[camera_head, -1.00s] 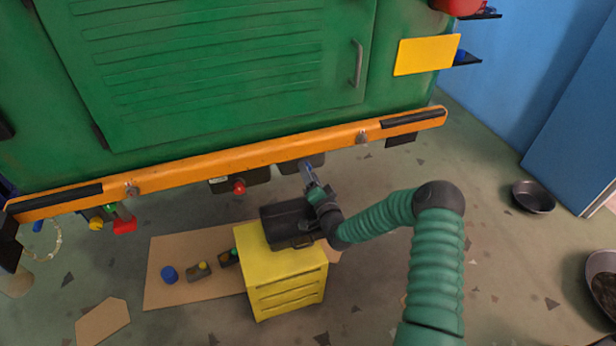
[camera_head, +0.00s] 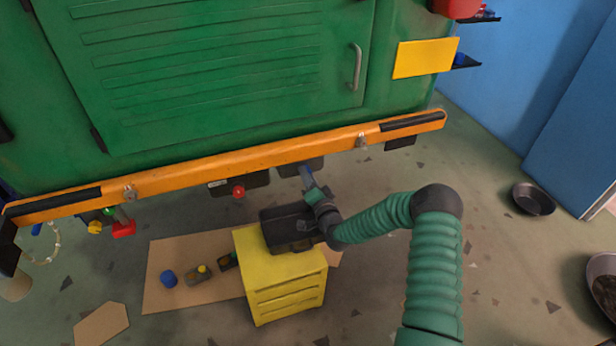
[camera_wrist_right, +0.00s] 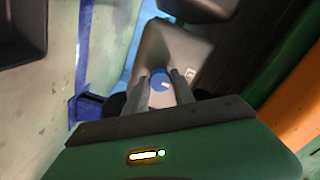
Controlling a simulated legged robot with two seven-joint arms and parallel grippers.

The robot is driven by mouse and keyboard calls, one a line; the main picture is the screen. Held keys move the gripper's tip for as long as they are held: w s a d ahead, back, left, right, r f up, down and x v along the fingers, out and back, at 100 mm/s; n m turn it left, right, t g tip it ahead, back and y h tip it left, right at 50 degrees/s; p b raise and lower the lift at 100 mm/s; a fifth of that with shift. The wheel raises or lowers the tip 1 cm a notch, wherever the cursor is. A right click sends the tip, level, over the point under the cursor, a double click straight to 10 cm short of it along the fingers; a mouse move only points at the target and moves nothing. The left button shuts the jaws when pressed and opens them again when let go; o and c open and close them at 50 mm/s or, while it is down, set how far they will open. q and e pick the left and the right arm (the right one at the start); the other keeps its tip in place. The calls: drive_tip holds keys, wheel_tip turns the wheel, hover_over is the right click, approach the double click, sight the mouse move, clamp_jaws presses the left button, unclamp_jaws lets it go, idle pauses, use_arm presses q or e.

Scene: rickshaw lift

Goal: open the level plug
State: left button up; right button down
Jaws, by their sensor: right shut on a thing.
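The level plug, a round blue cap with a small white mark (camera_wrist_right: 160,79), sits on the face of a grey housing (camera_wrist_right: 176,48) in the right wrist view. My right gripper (camera_wrist_right: 161,92) has one finger on each side of the plug and is shut on it. In the head view the right gripper (camera_head: 306,174) reaches up to the grey housing (camera_head: 300,165) under the orange beam. The plug itself is hidden there by the gripper. My left gripper is not in view.
The green vehicle body (camera_head: 220,70) and its orange beam (camera_head: 240,163) hang just above my gripper. A dark box with a red knob (camera_head: 238,191) is to the left. A yellow drawer cabinet (camera_head: 285,285) carrying a black case (camera_head: 283,228) stands below my wrist.

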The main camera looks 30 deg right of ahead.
drive_tip(key=shift+d, duration=0.15)
drive_tip(key=shift+a+f+n+b, duration=0.1)
drive_tip(key=shift+n+b, duration=0.1)
drive_tip(key=shift+n, duration=4.65)
drive_tip(key=shift+a+r+n+b, duration=0.1)
drive_tip(key=shift+n+b, duration=0.05)
drive_tip(key=shift+n, duration=4.75)
drive_tip(key=shift+a+f+n+b, duration=0.1)
drive_tip(key=shift+n+b, duration=0.1)
drive_tip(key=shift+n, duration=4.65)
drive_tip(key=shift+f, duration=0.1)
